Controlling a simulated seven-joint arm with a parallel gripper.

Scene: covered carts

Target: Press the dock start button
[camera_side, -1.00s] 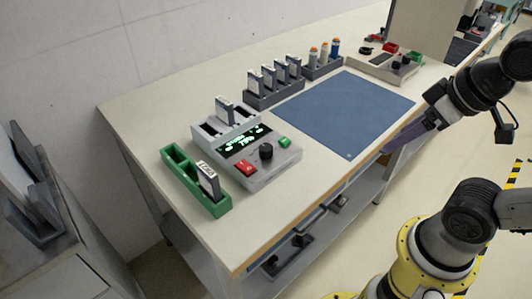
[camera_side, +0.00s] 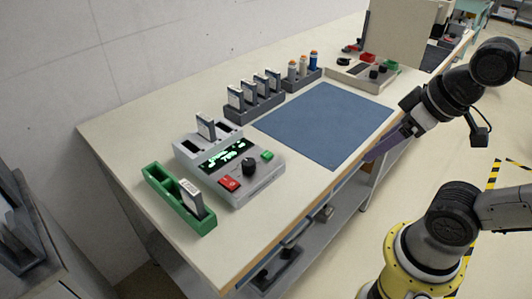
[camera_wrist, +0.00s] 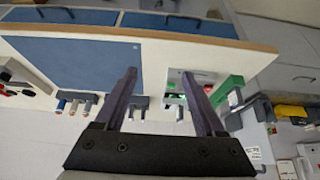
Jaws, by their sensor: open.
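The grey dock (camera_side: 258,181) stands on the bench with a lit green display (camera_side: 220,158), a black knob (camera_side: 249,167), a red button (camera_side: 230,183) and a green button (camera_side: 267,155). No label saying start is legible on either button. One cartridge (camera_side: 206,127) stands in the dock's rear slots. My gripper (camera_side: 382,148) is at the bench's front edge by the mat's right end, well apart from the dock. In the wrist view my gripper (camera_wrist: 158,73) has its two fingers spread and nothing between them; the dock shows partly behind the right finger.
A green rack (camera_side: 165,190) with one cartridge stands left of the dock. A blue mat (camera_side: 325,125) lies clear to its right. Behind the mat are a grey rack (camera_side: 235,117) of cartridges and a holder with several small bottles (camera_side: 303,68). A control box (camera_side: 345,76) stands farther right.

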